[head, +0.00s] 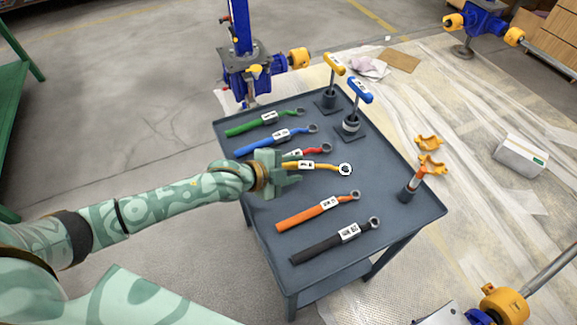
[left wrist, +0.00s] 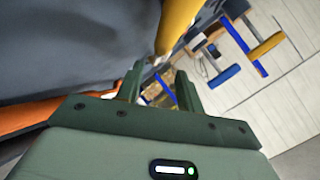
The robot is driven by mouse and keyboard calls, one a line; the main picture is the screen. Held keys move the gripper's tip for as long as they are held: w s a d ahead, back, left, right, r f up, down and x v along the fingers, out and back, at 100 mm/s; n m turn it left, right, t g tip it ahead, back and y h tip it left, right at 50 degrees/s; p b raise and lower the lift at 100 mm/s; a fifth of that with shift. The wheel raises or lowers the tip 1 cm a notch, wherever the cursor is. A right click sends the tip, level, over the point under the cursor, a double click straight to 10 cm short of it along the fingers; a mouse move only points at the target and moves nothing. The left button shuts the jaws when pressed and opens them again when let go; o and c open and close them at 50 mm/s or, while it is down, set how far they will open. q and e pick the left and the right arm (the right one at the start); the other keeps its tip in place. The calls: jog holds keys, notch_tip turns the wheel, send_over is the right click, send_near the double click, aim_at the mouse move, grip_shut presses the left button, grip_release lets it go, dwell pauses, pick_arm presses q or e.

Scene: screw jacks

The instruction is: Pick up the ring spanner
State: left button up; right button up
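Several ring spanners lie on a dark grey trolley top (head: 385,215): green (head: 250,125), blue (head: 262,146), red (head: 312,152), yellow (head: 322,167), orange (head: 310,214) and black (head: 325,244). My left gripper (head: 290,174) is at the left end of the yellow spanner, which it partly hides along with the red one. In the left wrist view, the two fingers (left wrist: 161,82) stand apart with background showing between them. A yellow handle (left wrist: 178,25) reaches down close to the fingertips; contact cannot be told. My right gripper is not in view.
T-handled tools in yellow (head: 334,64) and blue (head: 360,90) stand at the trolley's far end, and an orange-topped one (head: 410,188) at its right. A blue screw jack (head: 245,75) stands behind. A white box (head: 520,154) lies on the floor at right.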

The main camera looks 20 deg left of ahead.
aim_at(308, 166)
pick_arm(q)
jog(key=b+x, duration=0.1)
jog(key=x, duration=0.3)
jog(key=shift+a+f+b, duration=0.1)
jog(key=shift+f+b, duration=0.3)
jog(key=shift+w, duration=0.1)
jog(key=shift+r, duration=0.15)
grip_shut()
jog(key=shift+r, duration=0.1)
